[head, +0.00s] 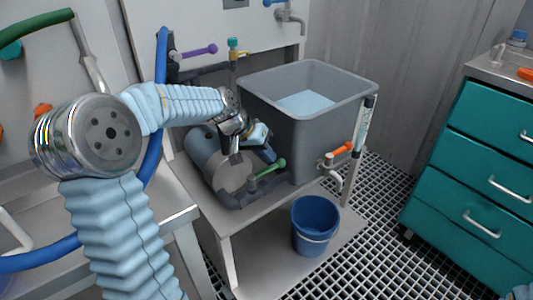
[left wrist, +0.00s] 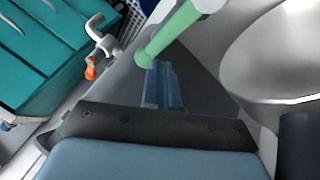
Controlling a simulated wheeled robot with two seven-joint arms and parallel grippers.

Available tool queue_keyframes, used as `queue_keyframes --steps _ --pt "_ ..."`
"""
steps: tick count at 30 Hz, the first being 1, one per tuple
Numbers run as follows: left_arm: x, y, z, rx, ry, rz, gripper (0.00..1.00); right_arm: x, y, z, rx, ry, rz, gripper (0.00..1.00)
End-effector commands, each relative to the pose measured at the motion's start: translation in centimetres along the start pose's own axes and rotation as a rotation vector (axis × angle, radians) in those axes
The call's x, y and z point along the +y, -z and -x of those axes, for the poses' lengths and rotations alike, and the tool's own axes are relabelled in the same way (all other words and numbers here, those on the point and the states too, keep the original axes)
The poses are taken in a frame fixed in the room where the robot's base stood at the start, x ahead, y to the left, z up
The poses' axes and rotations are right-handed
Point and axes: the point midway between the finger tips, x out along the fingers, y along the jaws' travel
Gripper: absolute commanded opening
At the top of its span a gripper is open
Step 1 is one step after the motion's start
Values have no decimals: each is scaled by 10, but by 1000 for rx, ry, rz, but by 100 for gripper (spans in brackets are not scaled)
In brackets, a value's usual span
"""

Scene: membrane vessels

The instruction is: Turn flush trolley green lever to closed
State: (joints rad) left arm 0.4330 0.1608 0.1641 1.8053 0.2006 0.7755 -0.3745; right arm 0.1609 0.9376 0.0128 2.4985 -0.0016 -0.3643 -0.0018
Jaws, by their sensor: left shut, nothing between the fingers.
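The green lever (head: 268,169) sits on the pipework at the front of the flush trolley (head: 203,198), low beside the grey cylinder. It slants up to the right, ending in a round knob. My left gripper (head: 270,156) is shut and empty just above the lever, close to its knob end. In the left wrist view the green lever (left wrist: 178,35) crosses just beyond the shut fingertips (left wrist: 160,68). I cannot tell whether they touch. The lever's valve body is mostly hidden there. My right gripper is not in view.
A grey tank (head: 315,130) with pale liquid stands on the trolley behind the gripper. An orange-handled tap (head: 340,150) is to the right, above a blue bucket (head: 315,225) on the lower shelf. A purple lever (head: 200,50) is behind. Teal drawers (head: 480,170) stand far right.

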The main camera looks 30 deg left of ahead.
Motion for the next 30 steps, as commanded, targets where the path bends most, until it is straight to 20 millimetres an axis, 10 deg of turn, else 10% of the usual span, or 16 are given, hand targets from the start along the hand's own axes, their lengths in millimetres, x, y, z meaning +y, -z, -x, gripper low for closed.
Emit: queue_keyframes --steps 30 --pt "28 -13 -8 -169 -166 -347 0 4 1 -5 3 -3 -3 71"
